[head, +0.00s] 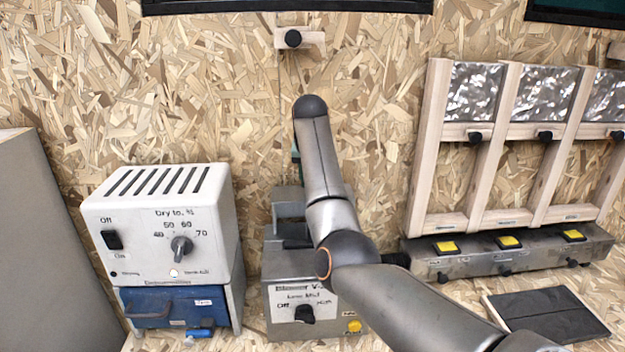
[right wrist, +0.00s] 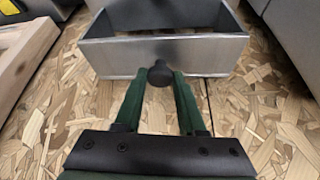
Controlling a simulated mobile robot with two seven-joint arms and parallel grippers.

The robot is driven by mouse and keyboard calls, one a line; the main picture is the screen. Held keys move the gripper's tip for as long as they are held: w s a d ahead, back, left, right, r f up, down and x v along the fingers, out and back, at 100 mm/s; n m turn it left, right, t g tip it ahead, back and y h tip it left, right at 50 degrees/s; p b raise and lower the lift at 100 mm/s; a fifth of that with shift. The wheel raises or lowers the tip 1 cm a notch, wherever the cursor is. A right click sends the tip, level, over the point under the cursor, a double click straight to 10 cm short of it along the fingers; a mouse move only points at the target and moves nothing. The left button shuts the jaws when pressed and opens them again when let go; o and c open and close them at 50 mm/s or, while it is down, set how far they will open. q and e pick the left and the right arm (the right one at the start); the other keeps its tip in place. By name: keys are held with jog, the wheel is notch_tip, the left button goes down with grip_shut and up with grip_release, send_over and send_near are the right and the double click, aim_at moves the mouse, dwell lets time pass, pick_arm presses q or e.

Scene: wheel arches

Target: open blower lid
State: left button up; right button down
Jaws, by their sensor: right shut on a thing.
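The blower (head: 303,300) is a grey metal box in the middle of the head view, with a knob labelled Off, Low, Mid and High. A grey metal part (head: 287,196) stands above it, largely hidden by my arm. In the right wrist view, a grey metal frame with a dark interior (right wrist: 112,58) carries a round black knob (right wrist: 159,74). My right gripper (right wrist: 160,80) has its green fingers shut on this black knob. In the head view the gripper is mostly hidden behind my arm. I cannot tell how far the lid is open. My left gripper is out of view.
A white dryer control box (head: 160,225) above a blue drawer (head: 165,306) stands left of the blower. A wooden frame with foil panels (head: 493,150) and a grey base with yellow switches (head: 508,262) stand right. A dark plate (head: 545,317) lies front right.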

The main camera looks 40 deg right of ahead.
jog(key=c, duration=0.5)
grip_release()
jog(key=b+v, duration=0.2)
jog(key=v, duration=1)
jog(key=shift+r, duration=0.2)
jog(key=shift+s, duration=0.1)
